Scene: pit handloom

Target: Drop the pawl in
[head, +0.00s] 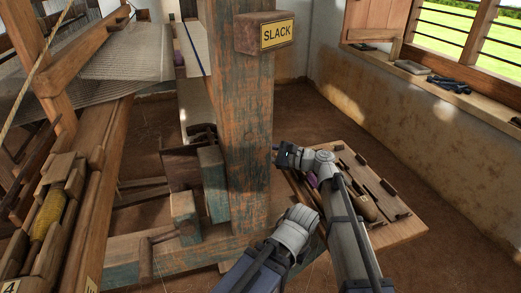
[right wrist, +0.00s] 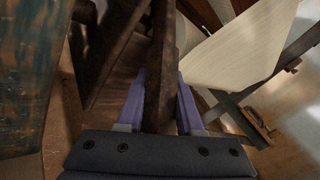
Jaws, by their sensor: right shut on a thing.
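In the right wrist view my right gripper (right wrist: 160,90) has its two purple fingers on either side of a long dark bar (right wrist: 161,45). It is shut on this bar, which looks like the pawl; its far end runs up out of the picture. In the head view the right wrist (head: 290,155) points left to the loom's thick post (head: 235,110), and its fingers are hidden behind the post. A dark curved piece (head: 203,130) shows left of the post; I cannot tell whether it belongs to the pawl. My left arm comes in low, its gripper out of sight.
A box marked SLACK (head: 268,33) sits on the post. A wooden tray (head: 405,229) with tools lies behind my right arm. Woven cloth (head: 125,52) and loom beams fill the left. A window ledge (head: 440,75) runs at right, with open floor before it.

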